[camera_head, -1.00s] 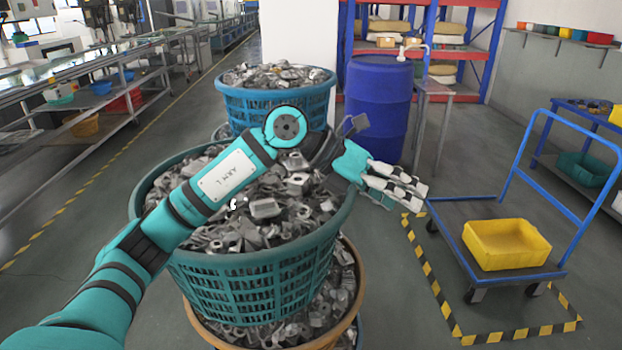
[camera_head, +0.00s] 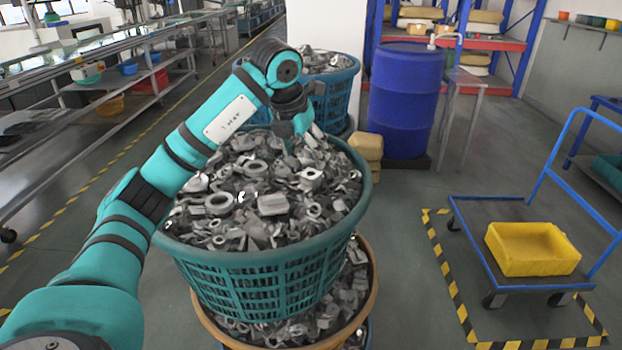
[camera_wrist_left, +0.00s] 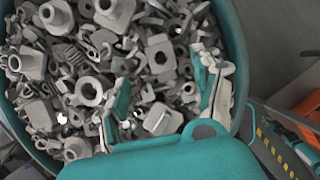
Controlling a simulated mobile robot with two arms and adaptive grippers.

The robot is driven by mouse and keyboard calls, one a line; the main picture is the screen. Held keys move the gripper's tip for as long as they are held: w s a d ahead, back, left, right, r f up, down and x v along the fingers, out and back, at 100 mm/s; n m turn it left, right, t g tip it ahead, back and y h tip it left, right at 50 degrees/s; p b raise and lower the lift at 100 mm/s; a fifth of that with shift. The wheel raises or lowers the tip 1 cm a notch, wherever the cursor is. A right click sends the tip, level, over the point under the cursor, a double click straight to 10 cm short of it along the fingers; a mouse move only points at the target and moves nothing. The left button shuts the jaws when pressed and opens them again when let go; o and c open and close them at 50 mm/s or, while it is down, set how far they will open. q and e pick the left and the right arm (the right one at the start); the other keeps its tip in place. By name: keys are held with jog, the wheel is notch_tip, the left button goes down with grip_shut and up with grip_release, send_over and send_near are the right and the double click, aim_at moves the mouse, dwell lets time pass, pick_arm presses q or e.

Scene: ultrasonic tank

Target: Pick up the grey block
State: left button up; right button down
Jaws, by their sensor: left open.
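A teal basket (camera_head: 250,258) is heaped with grey metal parts of many shapes. A grey block (camera_head: 273,204) with a flat face lies on top, near the heap's middle; several other blocky parts lie around, so I cannot tell which one the task names. My left gripper (camera_head: 305,133) points down over the far side of the heap, behind that block, partly hidden by its own wrist. In the left wrist view its two fingers (camera_wrist_left: 165,92) are apart, with loose parts below and a blocky grey piece (camera_wrist_left: 162,120) between them. My right gripper is out of view.
An orange-rimmed basket of parts (camera_head: 368,300) stands under the teal one, and a blue basket (camera_head: 340,95) stands behind. A blue barrel (camera_head: 405,100) is at the back. A yellow bin (camera_head: 532,250) sits on a blue cart (camera_head: 470,215) at right. The floor between is clear.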

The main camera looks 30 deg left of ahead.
aim_at(310, 171)
pick_arm(q)
jog(key=shift+p+x, duration=0.65)
jog(key=shift+x, duration=2.8)
jog(key=shift+d+r, duration=0.1)
jog(key=c, duration=1.3)
